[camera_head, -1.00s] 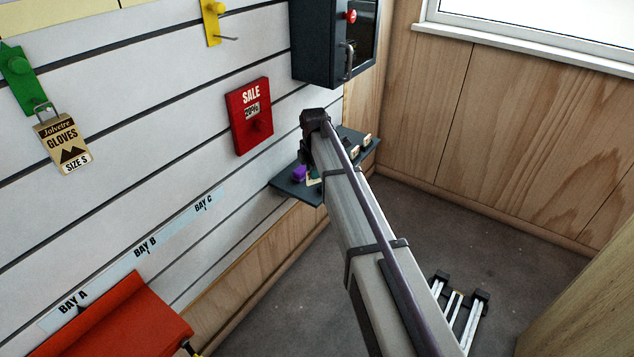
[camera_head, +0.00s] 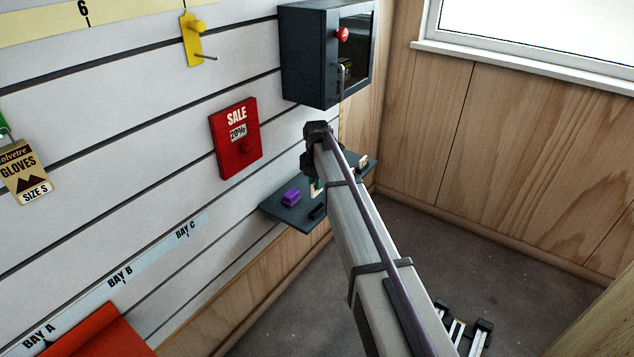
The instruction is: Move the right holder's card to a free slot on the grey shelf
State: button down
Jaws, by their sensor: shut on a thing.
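The grey shelf (camera_head: 287,216) juts from the slatted wall at the centre, below the dark cabinet. A purple block (camera_head: 291,197) and a black piece (camera_head: 317,211) are on its left part, and a small cream-faced piece (camera_head: 363,160) is at its far right end. My gripper (camera_head: 312,176) hangs over the shelf's middle, mostly hidden by my own arm. It is shut on the card; a small cream and teal patch shows beneath it, but its outline is unclear. The card's holder cannot be made out, and the slots behind the arm are hidden.
A red SALE sign (camera_head: 236,140) is on the wall left of my arm. A dark cabinet (camera_head: 308,55) with a glass front stands out above the shelf. A yellow hook (camera_head: 193,40) and a gloves tag (camera_head: 27,172) are further left. The floor (camera_head: 400,250) is mostly clear.

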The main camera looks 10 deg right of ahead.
aim_at(317, 194)
jog(key=shift+f+b, duration=3.65)
jog(key=shift+f, duration=0.25)
jog(key=c, duration=1.1)
grip_release()
jog(key=shift+r, duration=0.1)
notch_tip(317, 194, up, 11)
jog(key=p, duration=1.1)
